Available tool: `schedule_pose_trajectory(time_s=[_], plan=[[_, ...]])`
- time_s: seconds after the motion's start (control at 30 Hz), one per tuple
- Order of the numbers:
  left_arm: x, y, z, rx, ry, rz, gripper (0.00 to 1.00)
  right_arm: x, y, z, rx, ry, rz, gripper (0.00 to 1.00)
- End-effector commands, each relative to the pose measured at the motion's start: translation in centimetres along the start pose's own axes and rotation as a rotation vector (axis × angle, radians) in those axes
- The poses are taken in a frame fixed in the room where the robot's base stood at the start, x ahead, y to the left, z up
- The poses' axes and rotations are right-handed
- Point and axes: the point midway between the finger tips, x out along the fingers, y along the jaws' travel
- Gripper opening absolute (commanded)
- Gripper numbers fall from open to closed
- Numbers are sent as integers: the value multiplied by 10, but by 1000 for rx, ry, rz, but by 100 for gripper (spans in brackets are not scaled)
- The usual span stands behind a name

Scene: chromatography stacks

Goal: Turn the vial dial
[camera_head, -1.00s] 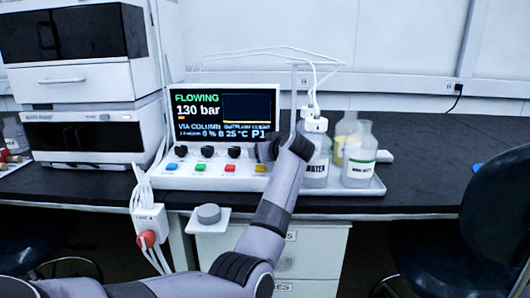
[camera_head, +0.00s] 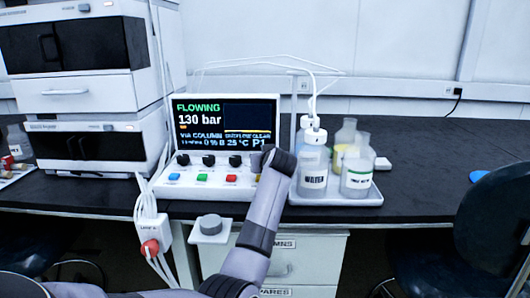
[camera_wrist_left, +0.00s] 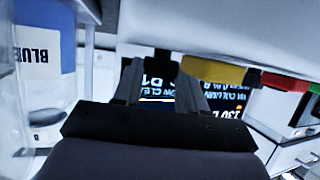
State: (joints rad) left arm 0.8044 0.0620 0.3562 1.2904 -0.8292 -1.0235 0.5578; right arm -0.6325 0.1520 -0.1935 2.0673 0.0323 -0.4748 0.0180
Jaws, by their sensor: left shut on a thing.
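The white control console (camera_head: 205,192) has a row of black dials (camera_head: 209,161) above coloured buttons. No dial label is readable, so I cannot tell which is the vial dial. My left arm reaches the console's right end and hides the rightmost dial in the head view. In the left wrist view my left gripper (camera_wrist_left: 162,82) has its fingers either side of a black dial (camera_wrist_left: 164,63), shut on it. This dial is beside the yellow button (camera_wrist_left: 213,72); another black dial (camera_wrist_left: 252,77) is beyond it. My right gripper is not in view.
The screen (camera_head: 224,122) reads FLOWING, 130 bar. A tray (camera_head: 330,197) with bottles, one labelled WATER (camera_head: 313,172), stands close right of my wrist. A grey round knob (camera_head: 211,225) sits in front of the bench. Stacked instruments (camera_head: 92,100) stand at left.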

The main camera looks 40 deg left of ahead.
Motion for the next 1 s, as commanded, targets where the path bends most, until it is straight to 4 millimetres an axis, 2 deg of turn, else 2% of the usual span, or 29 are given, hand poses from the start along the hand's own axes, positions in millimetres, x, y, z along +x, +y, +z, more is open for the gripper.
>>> schedule_pose_trajectory(time_s=[0.07, 0.2, 0.5, 0.8, 1.0], plan=[[-4, -3, -8, 23, -2, 50, 11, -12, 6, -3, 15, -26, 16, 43], [-3, -6, -8, 66, -3, 147, 11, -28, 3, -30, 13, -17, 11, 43], [-1, -12, -6, 146, -3, 332, 11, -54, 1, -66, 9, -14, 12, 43], [4, -16, -3, 214, -3, 491, 11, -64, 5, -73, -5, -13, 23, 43], [6, -17, -2, 249, -2, 577, 11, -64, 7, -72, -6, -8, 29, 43]])
